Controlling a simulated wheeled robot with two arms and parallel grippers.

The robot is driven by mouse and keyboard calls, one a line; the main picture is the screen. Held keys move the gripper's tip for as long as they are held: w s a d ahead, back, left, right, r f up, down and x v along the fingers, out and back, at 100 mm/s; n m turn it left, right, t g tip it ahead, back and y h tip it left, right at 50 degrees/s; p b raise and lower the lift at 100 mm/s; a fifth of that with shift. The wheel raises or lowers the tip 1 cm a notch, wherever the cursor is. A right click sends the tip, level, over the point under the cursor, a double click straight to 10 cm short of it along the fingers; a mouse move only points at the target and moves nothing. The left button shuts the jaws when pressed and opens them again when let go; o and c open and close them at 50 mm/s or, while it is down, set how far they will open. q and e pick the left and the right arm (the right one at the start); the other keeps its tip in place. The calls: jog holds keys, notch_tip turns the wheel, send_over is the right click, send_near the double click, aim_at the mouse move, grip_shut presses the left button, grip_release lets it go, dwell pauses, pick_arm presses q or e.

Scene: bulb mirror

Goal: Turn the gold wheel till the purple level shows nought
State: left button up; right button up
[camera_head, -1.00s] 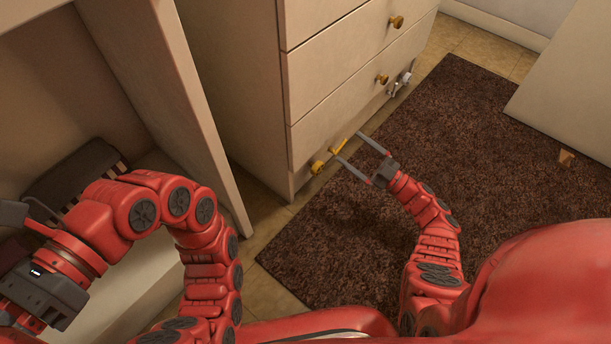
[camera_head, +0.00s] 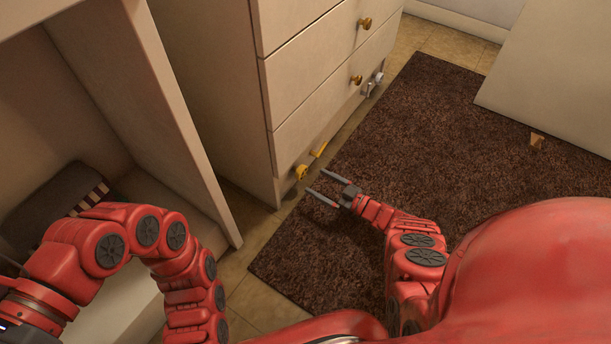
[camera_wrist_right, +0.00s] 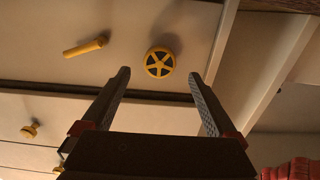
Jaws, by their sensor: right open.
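The gold wheel (camera_head: 301,171) sits low on the front of the pale drawer cabinet, near its lower left corner. In the right wrist view the wheel (camera_wrist_right: 159,62) is round and gold with dark gaps between its spokes. My right gripper (camera_head: 316,181) is open and empty, just in front of the wheel. In the right wrist view its fingertips (camera_wrist_right: 159,74) lie on either side of the wheel in the picture, apparently short of it. No purple level can be made out. My left arm shows at the left, but its gripper is out of view.
A gold bar handle (camera_head: 318,149) sticks out right of the wheel. Gold knobs (camera_head: 356,80) and a grey fitting (camera_head: 372,85) are farther along the cabinet. A brown rug (camera_head: 430,150) covers the floor. A pale panel (camera_head: 560,70) stands at the right.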

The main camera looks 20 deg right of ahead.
aim_at(304, 174)
jog(key=b+x, duration=0.1)
jog(key=x, duration=0.3)
jog(key=shift+w+a+f, duration=0.1)
jog(key=shift+w+a, duration=0.1)
jog(key=shift+w, duration=0.05)
jog(key=shift+w+a+b, duration=0.35)
jog(key=shift+w, duration=0.1)
pick_arm(q)
jog(key=shift+d+f+g+h, duration=0.15)
jog(key=shift+f+g+h, duration=0.35)
jog(key=shift+f+g, duration=0.4)
jog(key=shift+r, duration=0.1)
pick_arm(e)
jog(key=c, duration=1.4)
